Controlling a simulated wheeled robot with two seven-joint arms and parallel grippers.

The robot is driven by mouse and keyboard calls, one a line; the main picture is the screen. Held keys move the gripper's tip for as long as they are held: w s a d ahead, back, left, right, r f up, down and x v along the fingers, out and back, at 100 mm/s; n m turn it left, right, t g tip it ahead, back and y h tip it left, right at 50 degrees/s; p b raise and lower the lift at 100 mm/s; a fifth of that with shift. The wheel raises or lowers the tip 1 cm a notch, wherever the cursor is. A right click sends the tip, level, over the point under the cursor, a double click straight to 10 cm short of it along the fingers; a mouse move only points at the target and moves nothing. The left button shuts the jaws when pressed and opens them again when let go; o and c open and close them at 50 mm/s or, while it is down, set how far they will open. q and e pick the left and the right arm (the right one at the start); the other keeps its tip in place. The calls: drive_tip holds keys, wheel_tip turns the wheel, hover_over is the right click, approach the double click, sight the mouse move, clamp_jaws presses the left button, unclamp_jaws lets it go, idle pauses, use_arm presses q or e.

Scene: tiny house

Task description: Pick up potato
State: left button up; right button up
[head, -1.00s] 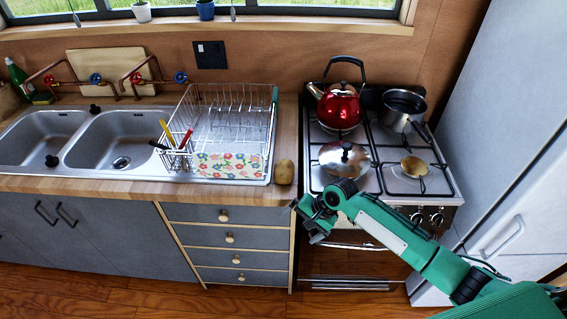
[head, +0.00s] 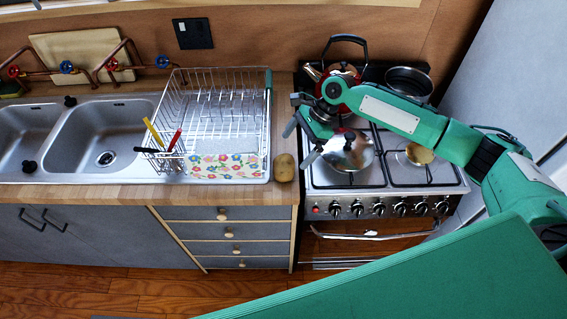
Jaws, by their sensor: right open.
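The potato (head: 284,167) is a brown oval on the wooden counter (head: 250,193), near its front edge at the right end. It stands between the dish rack and the stove. My right gripper (head: 299,144) is open and empty. In the picture its fingers lie just above and to the right of the potato, over the left edge of the stove. It is apart from the potato, and its exact height cannot be told. My left gripper is not in view.
A wire dish rack (head: 215,105) with a flowered cloth (head: 225,167) stands left of the potato. On the stove (head: 390,178) are a lidded pan (head: 348,152), a red kettle (head: 340,72) partly hidden by my arm, and a pot (head: 408,82). The double sink (head: 95,130) is further left.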

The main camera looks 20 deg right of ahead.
sight(289, 161)
drive_tip(key=p+x, duration=0.1)
drive_tip(key=x, duration=0.2)
drive_tip(key=shift+f, duration=0.2)
drive_tip(key=x, duration=0.1)
drive_tip(key=p+x, duration=0.1)
drive_tip(key=x, duration=0.1)
drive_tip(key=shift+d+f+p, duration=0.2)
drive_tip(key=shift+f+p, duration=0.1)
drive_tip(key=shift+f, duration=0.15)
drive_tip(key=shift+a+f, duration=0.25)
drive_tip(key=shift+f, duration=0.2)
drive_tip(key=c, duration=1)
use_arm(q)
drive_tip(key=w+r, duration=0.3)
use_arm(e)
drive_tip(key=shift+c, duration=0.3)
